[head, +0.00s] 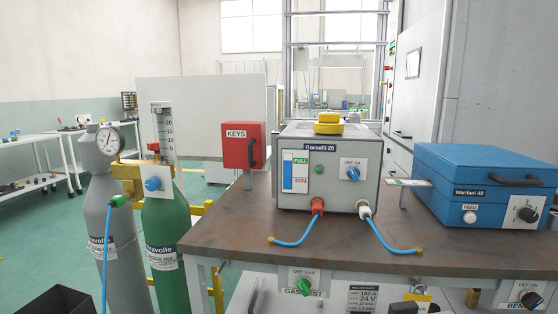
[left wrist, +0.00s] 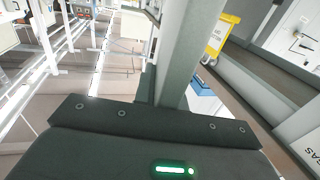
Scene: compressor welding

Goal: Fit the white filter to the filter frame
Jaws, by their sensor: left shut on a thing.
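My left gripper (left wrist: 185,55) shows only in the left wrist view. Its dark body with a green light fills the bottom, and grey fingers run up to the top edge, close together. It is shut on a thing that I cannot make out. I cannot pick out the white filter or the filter frame for certain in either view. The grey Gorsefil 20 unit (head: 328,168) stands on the bench in the head view, with a yellow cap (head: 328,124) and a small pale cap (head: 353,117) on top. My right gripper is in neither view.
A red KEYS box (head: 243,145) stands at the bench's back left edge. Grey (head: 103,200) and green (head: 170,235) gas cylinders stand to the left. Shelves (head: 30,150) lie farther left.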

